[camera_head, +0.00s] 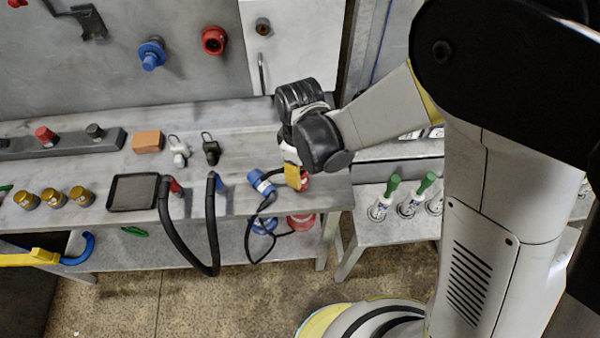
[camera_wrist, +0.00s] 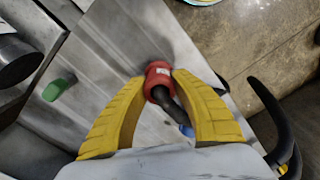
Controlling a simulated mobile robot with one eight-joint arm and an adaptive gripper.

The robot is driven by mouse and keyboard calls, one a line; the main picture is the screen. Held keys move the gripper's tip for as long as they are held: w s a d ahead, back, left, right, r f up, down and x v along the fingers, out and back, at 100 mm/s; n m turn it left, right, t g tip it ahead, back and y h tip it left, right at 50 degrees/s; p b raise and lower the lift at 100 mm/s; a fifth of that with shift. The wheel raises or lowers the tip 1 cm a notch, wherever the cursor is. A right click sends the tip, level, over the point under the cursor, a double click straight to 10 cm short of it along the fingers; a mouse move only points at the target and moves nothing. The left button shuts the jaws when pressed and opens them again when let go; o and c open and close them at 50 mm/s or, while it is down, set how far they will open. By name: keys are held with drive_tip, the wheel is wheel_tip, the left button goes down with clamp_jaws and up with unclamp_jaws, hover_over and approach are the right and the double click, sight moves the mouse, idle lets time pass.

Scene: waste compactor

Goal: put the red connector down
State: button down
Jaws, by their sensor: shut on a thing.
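The red connector (camera_wrist: 158,74) sits between the two yellow fingers of my gripper (camera_wrist: 160,80) in the wrist view. The fingers are shut on its sides. A dark cable leads from it. In the head view my gripper (camera_head: 293,177) is at the right end of the grey workbench, and a small part of the red connector (camera_head: 304,183) shows beside the yellow finger. The connector is low over the bench top; I cannot tell whether it touches it. A blue connector (camera_head: 262,183) lies just left of it, with a black cable hanging below.
Green-topped bottles (camera_head: 384,197) stand on the bench at right. Red (camera_head: 300,222) and blue items lie on the lower shelf.

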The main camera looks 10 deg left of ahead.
drive_tip(key=shift+r, duration=0.1)
drive_tip(key=shift+f, duration=0.2)
drive_tip(key=c, duration=1.1)
unclamp_jaws()
drive_tip(key=shift+r, duration=0.1)
drive_tip(key=shift+r, duration=0.1)
wheel_tip(320, 180, up, 12)
drive_tip(key=p, duration=0.4)
drive_tip(key=shift+d+r, duration=0.15)
drive_tip(key=shift+d, duration=0.05)
drive_tip(key=s+d+r+m+t, duration=0.2)
drive_tip(key=d+r+m, duration=0.2)
drive_tip(key=d, duration=0.4)
drive_tip(key=s+d+r+m+t, duration=0.1)
drive_tip(key=d+r+m, duration=0.3)
drive_tip(key=d, duration=0.5)
drive_tip(key=s+d+r+m+t, duration=0.2)
drive_tip(key=d+r+m+t, duration=0.2)
drive_tip(key=d+m, duration=0.2)
drive_tip(key=shift+s+d+m, duration=0.3)
drive_tip(key=shift+d, duration=0.85)
